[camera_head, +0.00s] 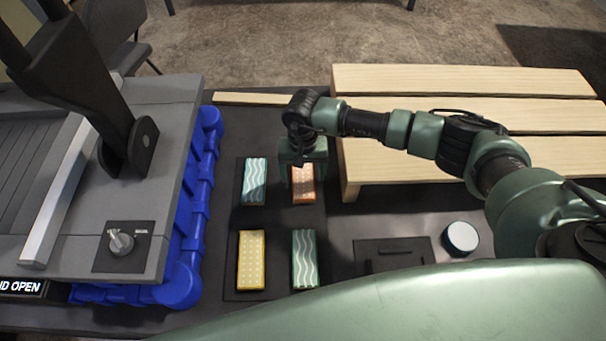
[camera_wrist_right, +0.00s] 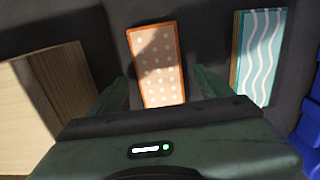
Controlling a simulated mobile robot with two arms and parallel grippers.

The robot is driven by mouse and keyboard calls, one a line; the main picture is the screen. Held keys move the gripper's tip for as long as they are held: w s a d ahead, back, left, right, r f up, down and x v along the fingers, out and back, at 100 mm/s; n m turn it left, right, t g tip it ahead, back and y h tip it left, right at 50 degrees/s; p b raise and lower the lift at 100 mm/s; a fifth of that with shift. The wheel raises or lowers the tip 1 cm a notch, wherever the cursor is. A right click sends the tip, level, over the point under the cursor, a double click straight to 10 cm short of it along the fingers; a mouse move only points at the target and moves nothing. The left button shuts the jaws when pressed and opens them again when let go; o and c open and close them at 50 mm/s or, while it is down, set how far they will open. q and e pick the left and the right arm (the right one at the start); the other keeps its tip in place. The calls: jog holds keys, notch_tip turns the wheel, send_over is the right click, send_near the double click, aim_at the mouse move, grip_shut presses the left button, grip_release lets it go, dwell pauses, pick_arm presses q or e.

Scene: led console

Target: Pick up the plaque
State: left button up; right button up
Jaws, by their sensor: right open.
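Several patterned plaques lie flat on the dark table. The orange plaque with pale dots (camera_head: 303,190) is partly hidden in the head view by my right gripper (camera_head: 303,163). The right wrist view shows the orange plaque (camera_wrist_right: 157,65) between and beyond the open fingers (camera_wrist_right: 163,90), with its near end hidden by the gripper body. The gripper holds nothing. The teal wavy plaque (camera_head: 254,181) lies left of it in the head view and also shows in the wrist view (camera_wrist_right: 259,55). A yellow dotted plaque (camera_head: 251,260) and a green wavy plaque (camera_head: 305,258) lie nearer. My left gripper is out of view.
A grey console (camera_head: 180,110) with a knob and a blue base (camera_head: 205,165) stands at the left. A slatted wooden platform (camera_head: 450,82) lies at the back right, beneath my right arm. A round white-topped object (camera_head: 462,237) and a dark handled plate (camera_head: 395,250) lie nearer.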

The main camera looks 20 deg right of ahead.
jog(key=shift+f, duration=0.6)
jog(key=c, duration=1.5)
jog(key=shift+r, duration=0.1)
jog(key=shift+c, duration=0.2)
